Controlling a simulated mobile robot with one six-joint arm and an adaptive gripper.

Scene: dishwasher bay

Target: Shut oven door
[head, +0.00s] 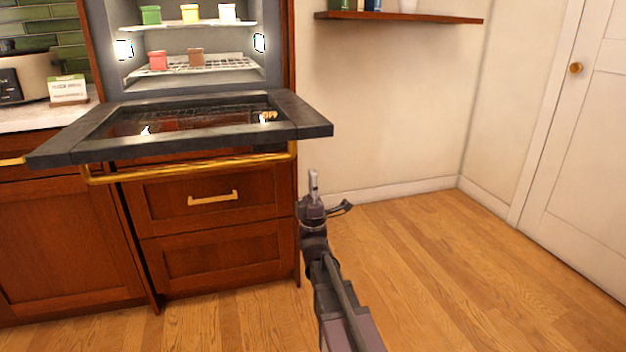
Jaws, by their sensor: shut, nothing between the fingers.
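The oven door (315,127) is folded down and lies about level in front of the oven opening. It has a dark frame around a glass pane, and a gold bar handle (190,168) along its front edge. My gripper (313,180) is shut and empty. In the picture it is just right of and below the door's right front corner, apart from the handle. How far it is from the door in depth is hard to tell.
Wooden drawers (215,255) with a gold pull stand below the door. A counter (40,118) with a toaster (30,75) is at the left. A wall shelf (400,17) hangs at upper right. The wooden floor (480,270) at the right is clear up to a white door (590,150).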

